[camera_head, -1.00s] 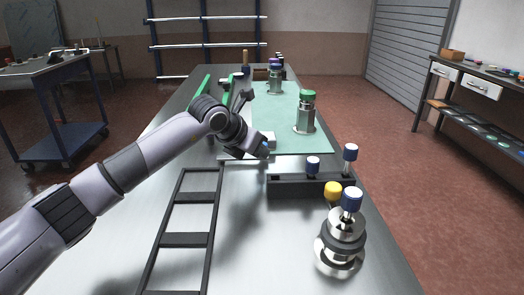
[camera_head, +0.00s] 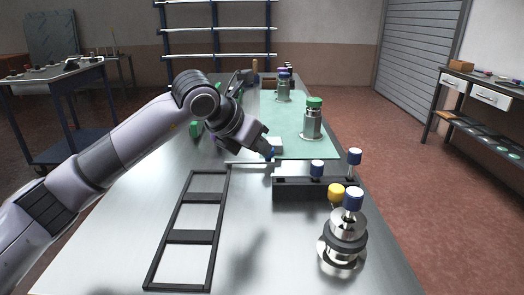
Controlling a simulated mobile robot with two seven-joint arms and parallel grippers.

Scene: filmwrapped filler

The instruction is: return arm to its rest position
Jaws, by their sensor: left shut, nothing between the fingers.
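My left arm reaches in from the left over the metal table (camera_head: 110,245). Its gripper (camera_head: 268,152) is shut and empty, above the table near the front edge of the pale green mat (camera_head: 295,115). A small white block (camera_head: 276,144) shows just beyond the fingertips. I cannot tell how far above the table the fingers are. My right gripper is not in view.
A black rack (camera_head: 300,188) with blue-capped pieces lies right of the gripper. A metal piece with a blue knob (camera_head: 343,240) stands in front of it. A black ladder-like frame (camera_head: 190,237) lies at the left. A green-capped metal container (camera_head: 312,120) stands on the mat.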

